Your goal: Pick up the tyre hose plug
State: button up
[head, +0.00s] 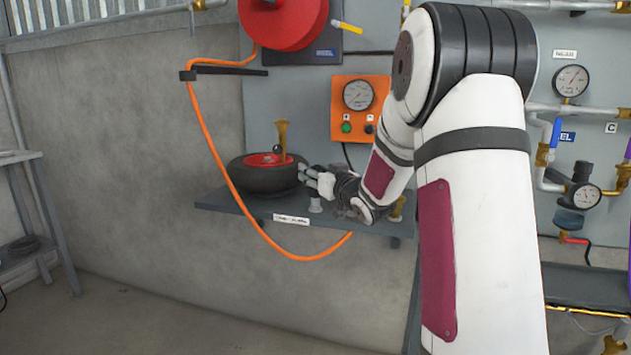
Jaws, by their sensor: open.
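No part is clearly marked as the tyre hose plug, so I cannot tell which piece it is. A brass fitting (282,135) stands upright at the tyre, above its red hub (268,159). Another small brass fitting (397,208) stands on the shelf, right of my gripper. The orange hose (218,150) hangs in a loop, and its visible end (350,236) is at the shelf's front edge. My gripper (303,176) is open, pointing left, just right of the black tyre (262,180). A small pale piece (315,206) stands below its fingers. My arm hides the shelf's right part.
The grey shelf (235,208) carries the tyre and a label. A red hose reel (285,22), a black bracket (225,71) and an orange gauge box (359,108) are above. Pipes and gauges (570,82) fill the right wall.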

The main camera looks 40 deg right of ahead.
aim_at(316, 167)
grip_shut()
jog(key=shift+r, duration=0.15)
jog(key=shift+r, duration=0.3)
notch_tip(316, 167, up, 3)
jog(key=shift+r+p, duration=0.2)
jog(key=shift+p, duration=0.9)
jog(key=s+a+p, duration=0.1)
jog(key=s+p, duration=0.2)
jog(key=s, duration=1.3)
jog(key=shift+a+r, duration=0.35)
jog(key=shift+a, duration=0.05)
